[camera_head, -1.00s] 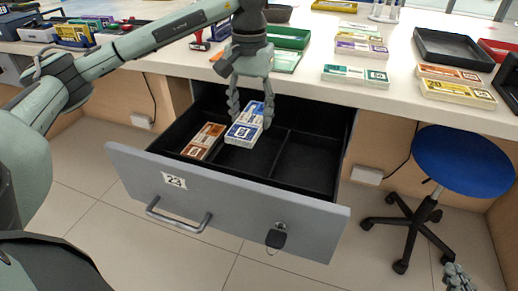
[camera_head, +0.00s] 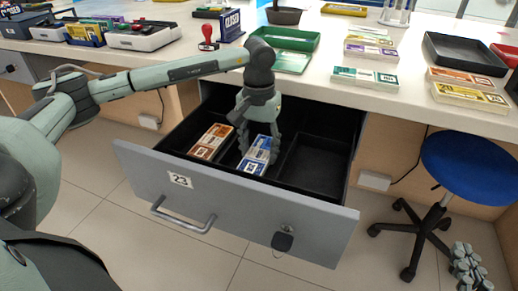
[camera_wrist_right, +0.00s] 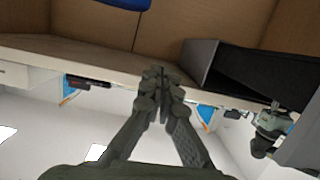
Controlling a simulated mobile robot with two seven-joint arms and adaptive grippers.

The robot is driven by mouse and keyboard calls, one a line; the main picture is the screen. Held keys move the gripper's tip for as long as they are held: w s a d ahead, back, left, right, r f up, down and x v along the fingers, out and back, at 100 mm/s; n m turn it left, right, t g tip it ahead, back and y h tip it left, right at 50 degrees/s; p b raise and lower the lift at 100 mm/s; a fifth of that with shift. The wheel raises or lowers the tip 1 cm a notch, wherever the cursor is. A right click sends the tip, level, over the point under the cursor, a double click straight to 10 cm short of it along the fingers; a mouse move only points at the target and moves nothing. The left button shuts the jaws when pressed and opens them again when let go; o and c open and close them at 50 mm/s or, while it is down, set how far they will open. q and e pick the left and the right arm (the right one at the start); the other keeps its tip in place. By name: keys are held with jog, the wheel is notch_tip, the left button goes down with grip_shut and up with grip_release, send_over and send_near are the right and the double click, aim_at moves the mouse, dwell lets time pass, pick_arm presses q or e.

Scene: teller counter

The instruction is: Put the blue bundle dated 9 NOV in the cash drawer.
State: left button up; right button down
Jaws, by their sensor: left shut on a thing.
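The blue bundle (camera_head: 257,152) has white bands and a printed label whose date is too small to read. It is between the fingers of my left gripper (camera_head: 258,150), which is shut on it and points down into the drawer. The bundle is inside the middle compartment of the open cash drawer (camera_head: 235,195); I cannot tell whether it touches the floor. My right gripper (camera_head: 468,265) is at the lower right, away from the drawer. In the right wrist view its fingers (camera_wrist_right: 163,80) meet at the tips, with nothing visible between them.
An orange-brown bundle (camera_head: 211,141) lies in the drawer's left compartment. The right compartment (camera_head: 318,166) is empty. The counter above holds several bundles, a green tray (camera_head: 288,40) and a black tray (camera_head: 463,53). A blue stool (camera_head: 468,165) stands at the right.

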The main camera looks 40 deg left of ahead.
aim_at(259, 155)
pick_arm(q)
jog(key=shift+f, duration=0.15)
jog(key=o, duration=1.3)
jog(key=shift+o, duration=0.2)
pick_arm(e)
jog(key=shift+a+r+t+y, duration=0.3)
jog(key=shift+a+r+t, duration=0.15)
jog(key=shift+r, duration=0.15)
jog(key=shift+w+d, duration=0.1)
jog(key=shift+d, duration=0.05)
pick_arm(q)
jog(key=shift+r, duration=0.25)
notch_tip(259, 155, up, 12)
jog(key=p, duration=0.1)
pick_arm(e)
jog(key=s+d+f+g+h, duration=0.1)
jog(key=d+f+g+h, duration=0.1)
jog(key=f, duration=0.4)
jog(key=shift+s+d+g, duration=0.25)
jog(key=shift+d+g, duration=0.4)
jog(key=shift+d, duration=0.25)
pick_arm(q)
jog(key=shift+f, duration=0.1)
